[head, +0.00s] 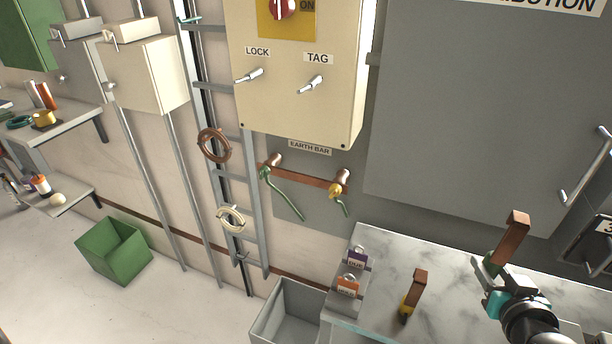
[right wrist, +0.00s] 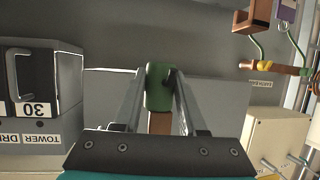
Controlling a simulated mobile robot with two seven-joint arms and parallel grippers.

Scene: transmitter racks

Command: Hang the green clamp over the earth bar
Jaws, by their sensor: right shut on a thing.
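The green clamp, with a copper-brown hook end (head: 514,236), is held upright in my right gripper (head: 490,276), above the marble-topped bench at the right. In the right wrist view its green part (right wrist: 160,88) sits between the two fingers, which are shut on it; its copper part shows only partly. The earth bar (head: 312,180) is a copper bar on the wall under the "EARTH BAR" label, well to the left of the gripper and apart from the clamp. It also shows in the right wrist view (right wrist: 275,67). My left gripper is not in view.
A yellow-handled clamp (head: 417,287) stands on the bench (head: 450,262). Purple (head: 357,256) and orange (head: 347,287) padlocks are by its left edge. Green cables (head: 285,195) hang from the bar. A cream switch box (head: 298,105) is above it; a grey cabinet (head: 470,130) is to its right.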

